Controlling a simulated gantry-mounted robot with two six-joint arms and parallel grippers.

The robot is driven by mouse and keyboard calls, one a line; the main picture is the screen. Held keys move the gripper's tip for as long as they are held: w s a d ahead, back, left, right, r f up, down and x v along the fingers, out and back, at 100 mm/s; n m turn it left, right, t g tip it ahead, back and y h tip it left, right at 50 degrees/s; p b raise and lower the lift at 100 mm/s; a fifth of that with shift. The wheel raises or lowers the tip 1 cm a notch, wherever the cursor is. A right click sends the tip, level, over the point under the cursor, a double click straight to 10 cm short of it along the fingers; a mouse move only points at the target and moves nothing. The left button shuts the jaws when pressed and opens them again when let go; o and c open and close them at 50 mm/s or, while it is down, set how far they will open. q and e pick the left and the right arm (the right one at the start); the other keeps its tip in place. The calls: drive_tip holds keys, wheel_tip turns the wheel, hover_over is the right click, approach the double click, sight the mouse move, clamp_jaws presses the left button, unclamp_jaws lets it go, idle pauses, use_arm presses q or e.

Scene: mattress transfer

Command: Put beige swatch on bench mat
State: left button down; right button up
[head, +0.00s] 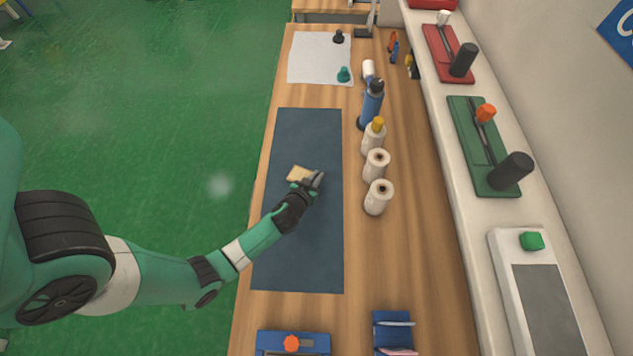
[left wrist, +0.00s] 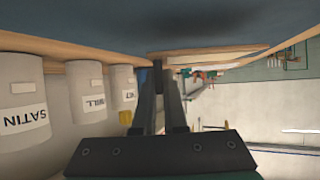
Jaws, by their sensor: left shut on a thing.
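The beige swatch (head: 299,174) is at the middle of the dark blue bench mat (head: 310,250) in the head view. My left gripper (head: 316,182) is over the mat at the swatch's right side, shut on it. I cannot tell whether the swatch touches the mat or is a little above it. The mat (left wrist: 130,25) fills the top of that view. My right gripper is not in view.
Several white rolls or bottles (head: 378,197) and a blue bottle (head: 371,103) stand right of the mat. A white sheet (head: 318,60) lies beyond it. Blue holders (head: 393,335) are at the near end. A shelf (head: 470,210) with tools runs along the right. The rest of the mat is clear.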

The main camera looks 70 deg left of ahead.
use_arm(q)
wheel_tip(320, 180, down, 3)
drive_tip(key=shift+r+b, duration=0.15)
drive_tip(key=shift+b, duration=0.15)
drive_tip(key=shift+r, duration=0.1)
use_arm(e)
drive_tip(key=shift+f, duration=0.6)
use_arm(q)
drive_tip(key=shift+f, duration=0.2)
drive_tip(key=c, duration=1)
unclamp_jaws()
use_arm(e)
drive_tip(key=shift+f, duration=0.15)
use_arm(q)
drive_tip(key=shift+r, duration=0.15)
